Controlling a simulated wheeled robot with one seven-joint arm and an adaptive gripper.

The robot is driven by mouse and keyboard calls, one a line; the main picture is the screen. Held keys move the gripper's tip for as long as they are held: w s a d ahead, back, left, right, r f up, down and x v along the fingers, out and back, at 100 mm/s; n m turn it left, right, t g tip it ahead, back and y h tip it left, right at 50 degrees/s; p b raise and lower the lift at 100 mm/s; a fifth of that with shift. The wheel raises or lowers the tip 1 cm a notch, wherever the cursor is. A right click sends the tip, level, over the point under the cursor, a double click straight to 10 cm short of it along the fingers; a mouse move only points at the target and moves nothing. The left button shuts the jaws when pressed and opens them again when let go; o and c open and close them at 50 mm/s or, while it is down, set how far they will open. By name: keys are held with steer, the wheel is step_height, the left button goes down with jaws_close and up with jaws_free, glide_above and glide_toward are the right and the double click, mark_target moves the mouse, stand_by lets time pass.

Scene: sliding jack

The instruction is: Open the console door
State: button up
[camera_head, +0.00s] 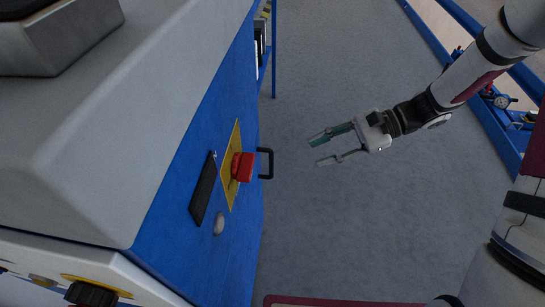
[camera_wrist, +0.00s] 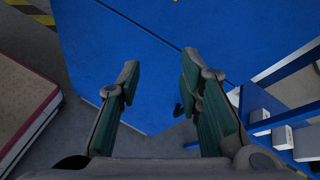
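The blue console (camera_head: 185,235) fills the left of the head view, with a grey top. A black U-shaped handle (camera_head: 266,163) sticks out from its blue front, behind the red button. My gripper (camera_head: 314,153) is open and empty, to the right of the handle and apart from it, with its fingers pointing at the console. In the wrist view my gripper (camera_wrist: 160,68) faces a blue panel (camera_wrist: 150,45) crossed by a thin dark seam. A small dark piece (camera_wrist: 178,110) shows beside the right finger; I cannot tell whether it is the handle.
A red button (camera_head: 242,167) on a yellow plate and a black strip (camera_head: 203,188) sit on the console front. Grey floor (camera_head: 345,220) is clear between console and arm. A blue frame (camera_head: 500,130) with gauges stands at the right. A blue rail (camera_wrist: 285,65) shows in the wrist view.

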mark_target(271, 162)
steer(key=w+f+m+t+y+b, duration=0.3)
steer(key=w+f+m, duration=0.15)
steer(key=f, duration=0.55)
steer(key=w+f+m+t+y+b, duration=0.25)
steer(key=w+f+m, duration=0.2)
steer(key=f, duration=0.55)
steer(key=shift+t+h, duration=0.25)
steer(key=shift+t, duration=0.2)
steer(key=b+x, duration=0.2)
steer(key=x, duration=1.1)
steer(key=shift+s+a+f, duration=0.1)
steer(key=shift+a, duration=0.2)
jaws_close()
